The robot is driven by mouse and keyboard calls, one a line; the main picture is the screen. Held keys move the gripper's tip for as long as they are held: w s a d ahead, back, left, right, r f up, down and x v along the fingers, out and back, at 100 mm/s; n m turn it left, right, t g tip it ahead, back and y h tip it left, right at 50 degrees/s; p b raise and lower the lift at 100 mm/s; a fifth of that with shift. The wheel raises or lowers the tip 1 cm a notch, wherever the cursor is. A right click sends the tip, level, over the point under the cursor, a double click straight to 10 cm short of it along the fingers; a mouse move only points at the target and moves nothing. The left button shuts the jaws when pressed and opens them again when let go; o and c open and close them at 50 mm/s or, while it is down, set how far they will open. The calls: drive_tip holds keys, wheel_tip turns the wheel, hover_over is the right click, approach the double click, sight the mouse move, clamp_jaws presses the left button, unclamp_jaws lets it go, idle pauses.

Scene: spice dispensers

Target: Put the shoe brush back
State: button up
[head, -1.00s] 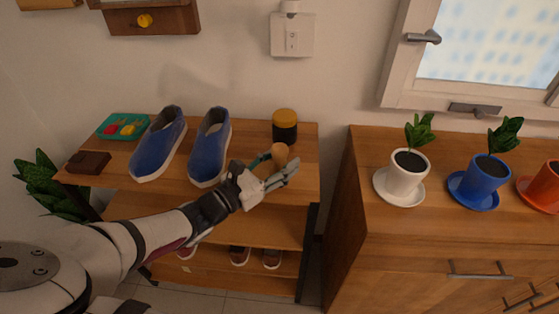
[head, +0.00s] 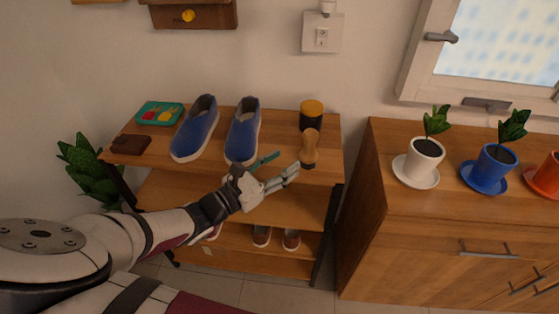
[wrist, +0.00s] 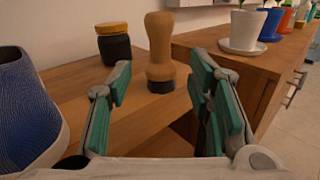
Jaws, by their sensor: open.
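The shoe brush (head: 309,147), with a tan wooden handle and dark bristles, stands upright near the front right of the shoe rack's top board (head: 205,163). It also shows in the wrist view (wrist: 160,50), beyond and between the two fingers. My gripper (head: 279,169) is open and empty at the board's front edge, left of and nearer than the brush. In the wrist view my gripper's (wrist: 160,95) teal-padded fingers are apart and do not touch the brush.
A dark jar with a yellow lid (head: 311,114) stands behind the brush. Blue shoes (head: 243,130) stand to the left, with a brown wallet (head: 131,145) and a teal tray (head: 160,113) beyond. A wooden cabinet (head: 400,220) with potted plants stands to the right.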

drive_tip(key=shift+v, duration=0.8)
drive_tip(key=s+d+r+m+g+y, duration=0.2)
drive_tip(key=s+d+r+m+g, duration=0.25)
drive_tip(key=d+m+g, duration=0.35)
drive_tip(key=s+d+r+m+g+y, duration=0.2)
drive_tip(key=s+d+r+m+g, duration=0.25)
drive_tip(key=d+m, duration=0.4)
drive_tip(key=s+d+r+m+t+y, duration=0.1)
drive_tip(key=s+r+m+y, duration=0.3)
drive_tip(key=s, duration=0.5)
drive_tip(key=s+d+r+m+t+y, duration=0.1)
drive_tip(key=s+d+r+m+y, duration=0.3)
drive_tip(key=s, duration=0.6)
drive_tip(key=shift+d+r+m+y, duration=0.2)
drive_tip(key=shift+r+m+y, duration=0.2)
drive_tip(key=shift+r+m, duration=0.65)
wheel_tip(320, 180, up, 9)
drive_tip(key=t+p, duration=0.2)
drive_tip(key=p, duration=0.6)
drive_tip(key=shift+r, duration=0.2)
